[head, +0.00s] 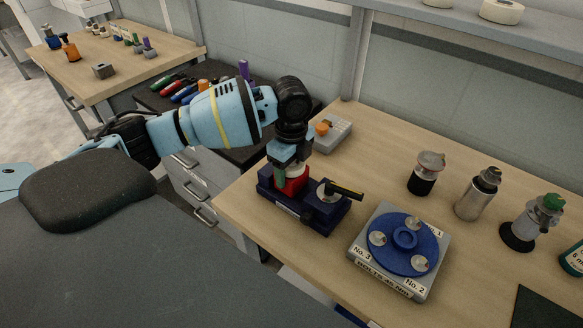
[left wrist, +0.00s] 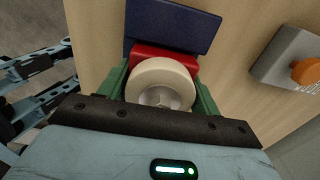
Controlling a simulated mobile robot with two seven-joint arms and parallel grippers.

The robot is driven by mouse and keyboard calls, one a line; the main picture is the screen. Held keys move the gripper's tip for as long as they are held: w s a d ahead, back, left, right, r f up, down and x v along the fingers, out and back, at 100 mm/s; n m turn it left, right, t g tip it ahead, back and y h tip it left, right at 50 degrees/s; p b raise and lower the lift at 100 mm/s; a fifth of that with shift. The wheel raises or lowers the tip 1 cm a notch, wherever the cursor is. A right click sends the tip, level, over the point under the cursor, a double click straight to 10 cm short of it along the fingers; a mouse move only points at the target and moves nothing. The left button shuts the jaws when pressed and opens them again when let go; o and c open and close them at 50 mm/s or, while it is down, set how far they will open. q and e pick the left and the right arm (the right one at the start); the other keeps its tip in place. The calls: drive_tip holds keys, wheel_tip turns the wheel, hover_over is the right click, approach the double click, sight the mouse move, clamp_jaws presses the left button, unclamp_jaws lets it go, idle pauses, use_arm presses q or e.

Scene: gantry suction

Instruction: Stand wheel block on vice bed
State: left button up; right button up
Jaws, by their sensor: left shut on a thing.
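The wheel block shows as a cream wheel (left wrist: 162,74) with a silvery hub beside a red block (left wrist: 150,54) in the left wrist view. The red part (head: 292,184) also shows in the head view, low between the fingers. My left gripper (head: 287,166) points down and is shut on the wheel block, with green fingers on both sides. It is at the left part of the dark blue vice (head: 318,218), which also shows in the left wrist view (left wrist: 172,25). Whether the block touches the vice bed is hidden. My right gripper is not in view.
A grey plate with a blue disc (head: 400,265) lies right of the vice. A grey box with an orange knob (head: 331,134) stands behind. Several bottles stand at the right of the wooden bench (head: 380,155).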

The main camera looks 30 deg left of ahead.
use_arm(q)
drive_tip(key=o, duration=1.6)
drive_tip(key=shift+f, duration=0.1)
drive_tip(key=shift+o, duration=0.2)
wheel_tip(320, 180, up, 12)
drive_tip(key=shift+r+p, duration=0.1)
drive_tip(key=shift+p, duration=0.2)
